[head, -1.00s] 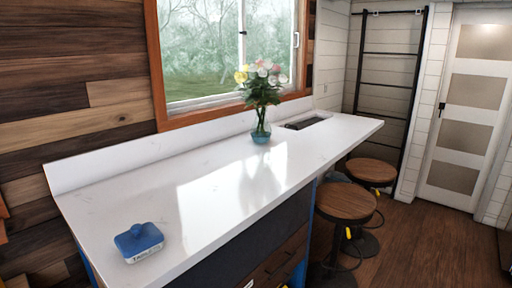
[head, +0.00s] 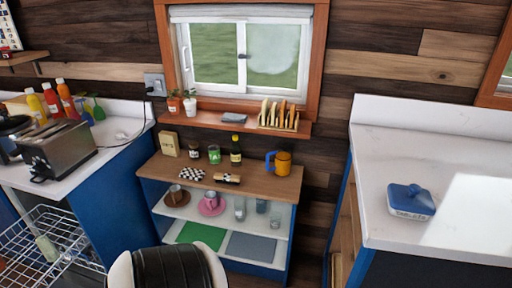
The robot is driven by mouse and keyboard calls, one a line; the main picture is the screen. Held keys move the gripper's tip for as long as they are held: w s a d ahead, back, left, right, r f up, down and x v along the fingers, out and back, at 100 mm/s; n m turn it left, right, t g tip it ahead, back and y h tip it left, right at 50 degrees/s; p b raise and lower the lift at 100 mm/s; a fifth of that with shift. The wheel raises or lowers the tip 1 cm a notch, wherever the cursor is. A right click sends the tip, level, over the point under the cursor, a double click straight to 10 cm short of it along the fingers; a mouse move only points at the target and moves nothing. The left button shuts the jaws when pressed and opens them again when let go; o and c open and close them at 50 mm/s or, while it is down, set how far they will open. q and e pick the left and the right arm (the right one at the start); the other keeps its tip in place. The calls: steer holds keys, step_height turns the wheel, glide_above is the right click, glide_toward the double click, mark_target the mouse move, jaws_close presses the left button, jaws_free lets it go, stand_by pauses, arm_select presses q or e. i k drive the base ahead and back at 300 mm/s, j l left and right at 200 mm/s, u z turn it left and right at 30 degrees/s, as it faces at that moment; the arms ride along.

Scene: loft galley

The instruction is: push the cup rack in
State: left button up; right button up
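A white wire rack (head: 52,238) shows at the lower left of the head view, low beside the blue end of the left counter. It looks pulled out into the open, and its left and lower parts run out of the picture. A pale green item (head: 47,248) is in or behind its wires; I cannot tell which. What holds the rack is not visible. Neither of my grippers is in view.
A toaster (head: 57,148) and several bottles stand on the left counter (head: 118,122). An open shelf unit (head: 222,180) with cups and glasses stands mid-view. The right counter (head: 400,150) bears a blue-lidded box (head: 410,200). A dark, white-sided rounded form fills the bottom middle.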

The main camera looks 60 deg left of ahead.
mark_target(36, 207)
steer(key=u, duration=4.25)
